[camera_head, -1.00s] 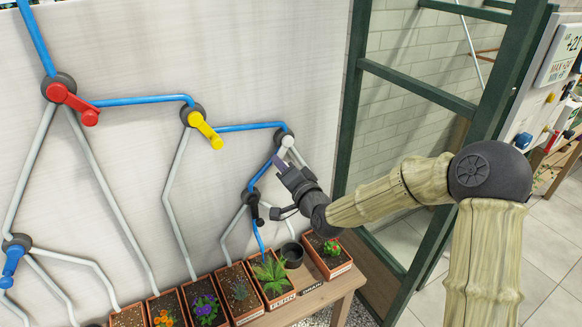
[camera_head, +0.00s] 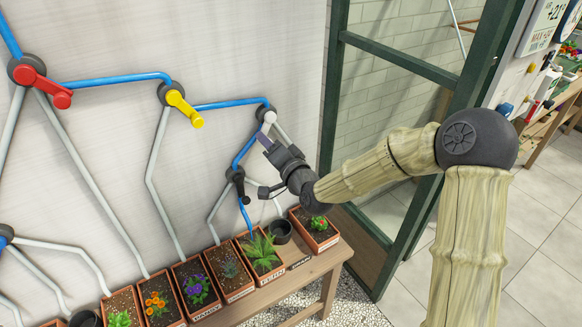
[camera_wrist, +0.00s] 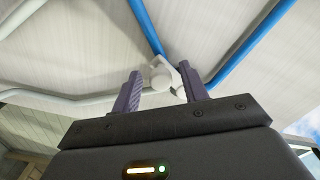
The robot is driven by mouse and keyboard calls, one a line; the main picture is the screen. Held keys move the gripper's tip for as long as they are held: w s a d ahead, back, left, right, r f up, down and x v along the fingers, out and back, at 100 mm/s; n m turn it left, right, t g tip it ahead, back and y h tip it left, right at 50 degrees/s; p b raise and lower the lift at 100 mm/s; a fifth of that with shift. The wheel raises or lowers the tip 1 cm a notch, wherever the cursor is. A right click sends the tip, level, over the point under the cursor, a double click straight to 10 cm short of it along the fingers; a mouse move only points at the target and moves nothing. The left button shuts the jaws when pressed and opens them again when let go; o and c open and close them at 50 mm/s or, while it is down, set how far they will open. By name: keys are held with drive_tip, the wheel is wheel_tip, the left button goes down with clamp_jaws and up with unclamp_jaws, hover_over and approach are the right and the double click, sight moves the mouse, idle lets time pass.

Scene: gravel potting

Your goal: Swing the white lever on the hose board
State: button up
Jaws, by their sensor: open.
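The white lever (camera_head: 269,117) sits on a dark round hub on the hose board (camera_head: 250,45), at the right end of the upper blue hose run. It points down and slightly right in the head view. My gripper (camera_head: 265,142) is just below the lever, its fingers pointing up at it. In the wrist view my gripper (camera_wrist: 162,88) is open, with the white lever (camera_wrist: 161,76) seen between its two purple-grey fingertips. The lever's arm lies close to the right finger; I cannot tell whether they touch.
A red lever (camera_head: 45,84), a yellow lever (camera_head: 184,108) and a black lever (camera_head: 238,183) are on the same board. Potted plants and an empty dark pot (camera_head: 280,231) stand on a wooden bench (camera_head: 345,250) below. A green door frame (camera_head: 335,90) stands right of the board.

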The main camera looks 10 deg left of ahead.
drive_tip(key=b+v, duration=0.7)
drive_tip(key=v, duration=0.9)
drive_tip(key=shift+s, duration=0.15)
drive_tip(key=shift+d, duration=0.15)
